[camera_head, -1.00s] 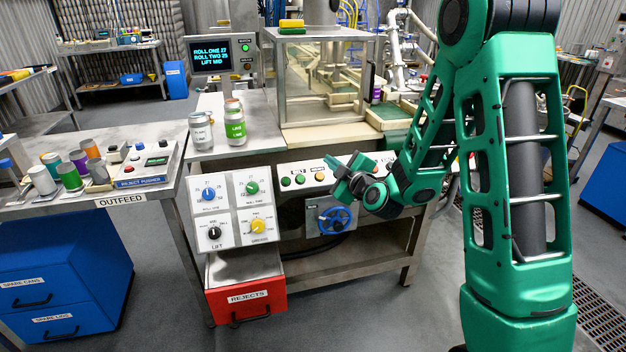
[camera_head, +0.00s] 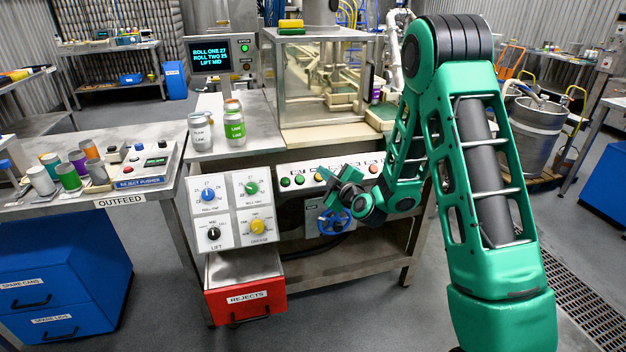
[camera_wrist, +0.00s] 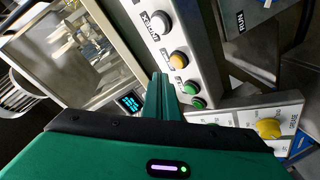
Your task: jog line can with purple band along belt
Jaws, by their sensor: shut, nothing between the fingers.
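A can with a purple band (camera_head: 376,94) stands at the right side of the glazed machine, partly hidden by the frame and my arm. My gripper (camera_head: 338,181) is shut and empty, in front of the machine's button panel (camera_head: 290,170). In the wrist view its closed fingers (camera_wrist: 162,88) point up beside the panel's button row. The purple-banded can is not visible there.
A dial panel (camera_head: 230,210) is to the left, above the red rejects drawer (camera_head: 246,300). Cans stand on the machine's left ledge, including a green-banded can (camera_head: 235,130). Several cans and a reject pusher box (camera_head: 145,168) are on the outfeed table.

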